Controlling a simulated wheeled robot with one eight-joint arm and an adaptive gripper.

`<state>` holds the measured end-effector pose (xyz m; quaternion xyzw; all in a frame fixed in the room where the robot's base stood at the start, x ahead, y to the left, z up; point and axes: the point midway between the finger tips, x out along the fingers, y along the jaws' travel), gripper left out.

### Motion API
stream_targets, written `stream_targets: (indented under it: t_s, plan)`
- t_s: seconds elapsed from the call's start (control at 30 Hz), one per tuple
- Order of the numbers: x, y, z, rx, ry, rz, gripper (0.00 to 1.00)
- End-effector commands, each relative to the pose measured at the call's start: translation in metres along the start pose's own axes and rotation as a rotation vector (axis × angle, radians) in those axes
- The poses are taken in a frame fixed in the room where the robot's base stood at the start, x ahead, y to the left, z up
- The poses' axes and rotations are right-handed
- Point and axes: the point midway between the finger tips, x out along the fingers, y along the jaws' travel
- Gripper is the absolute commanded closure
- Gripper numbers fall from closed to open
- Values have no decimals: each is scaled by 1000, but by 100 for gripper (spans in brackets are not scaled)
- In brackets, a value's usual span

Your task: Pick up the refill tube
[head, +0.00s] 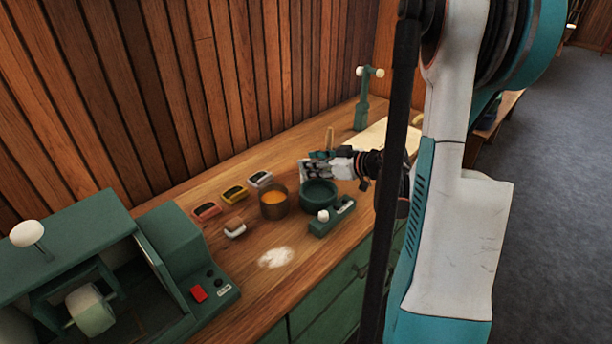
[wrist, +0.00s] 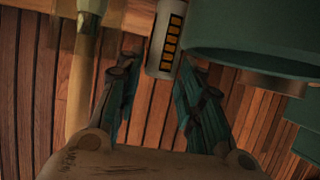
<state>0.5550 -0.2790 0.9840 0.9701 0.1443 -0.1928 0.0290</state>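The likely refill tube (wrist: 166,38) shows in the wrist view as a pale cylinder with a dark label and a row of orange-yellow marks. Its near end lies around the gap between the fingertips of my gripper (wrist: 160,72). The fingers are spread, with space on both sides of the tube, and I see no clear contact. In the head view my gripper (head: 318,164) is above the counter, just behind the dark green round pot (head: 319,195). A pale piece shows at the fingers there, but I cannot tell whether it is the tube.
A copper-coloured pot with orange contents (head: 273,204) stands left of the green pot. Several small coloured blocks, including a yellow one (head: 235,193), line the wall side. A green machine (head: 175,245) fills the left end.

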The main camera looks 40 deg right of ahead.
Motion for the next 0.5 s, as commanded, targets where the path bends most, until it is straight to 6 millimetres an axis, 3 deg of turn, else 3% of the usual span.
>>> stream_targets:
  t_s: [0.17,0.4,0.43,0.5]
  plan:
    - [26,-1,2,0,-1,-1,65]
    - [29,0,0,0,0,1,65]
    - [29,0,0,0,0,1,68]
    - [29,0,0,0,0,1,84]
